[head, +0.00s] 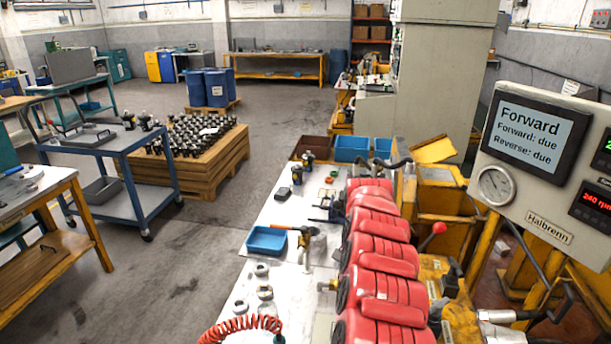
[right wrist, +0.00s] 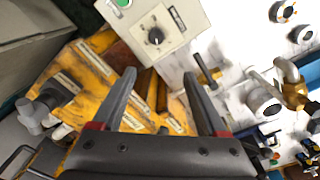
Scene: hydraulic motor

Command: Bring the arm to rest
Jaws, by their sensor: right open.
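My right gripper (right wrist: 160,73) shows in the right wrist view. Its two dark grey fingers are spread wide, with nothing between them. Behind the fingers lie yellow metalwork (right wrist: 92,70) and a pale control box with a black knob (right wrist: 155,36); the fingers appear apart from both. My left gripper is in neither view. In the head view, the test stand's screen (head: 531,132) reads "Forward", "Forward: due" and "Reverse: due". A round gauge (head: 495,185) and a red "240 rpm" readout (head: 595,203) are on the same panel. A red-knobbed lever (head: 436,231) stands below it.
A coiled red hose (head: 235,327) is at the bottom. A blue cart (head: 133,133) and loaded pallet (head: 187,165) stand left. Open floor lies between.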

